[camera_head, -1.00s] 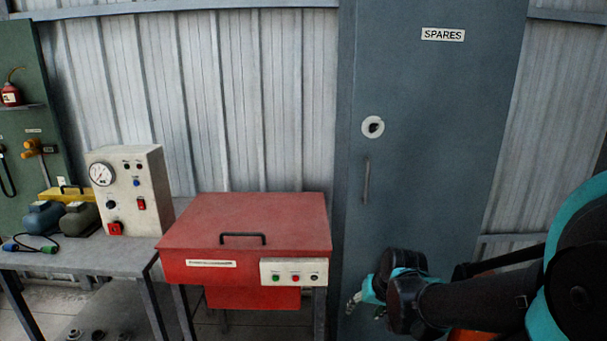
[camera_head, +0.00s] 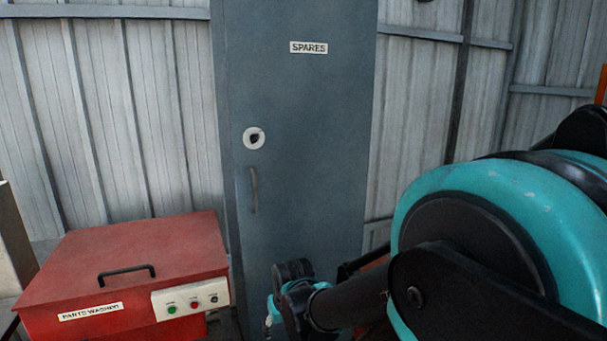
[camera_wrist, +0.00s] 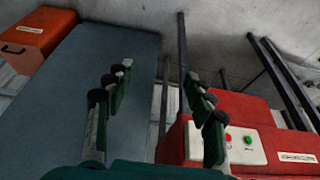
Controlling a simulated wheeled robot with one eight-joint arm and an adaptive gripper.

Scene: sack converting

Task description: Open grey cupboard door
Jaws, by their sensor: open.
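The tall grey cupboard door (camera_head: 310,120) is shut, with a "SPARES" label near its top. A vertical grey bar handle (camera_head: 253,190) is on its left side, below a round white plate with a dark centre (camera_head: 254,138). In the wrist view a blue-grey panel (camera_wrist: 75,100), which looks like the cupboard, lies left of and behind my gripper (camera_wrist: 158,76). My gripper's fingers are spread apart with nothing between them. The handle does not show in the wrist view. In the head view my arm stands low in front of the door, below the handle; the fingertips are unclear there.
A red parts washer (camera_head: 125,258) with a black lid handle and a button panel stands left of the cupboard; it also shows at right in the wrist view (camera_wrist: 235,109). An orange-red box (camera_wrist: 35,38) is at the wrist view's upper left. Corrugated wall is behind.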

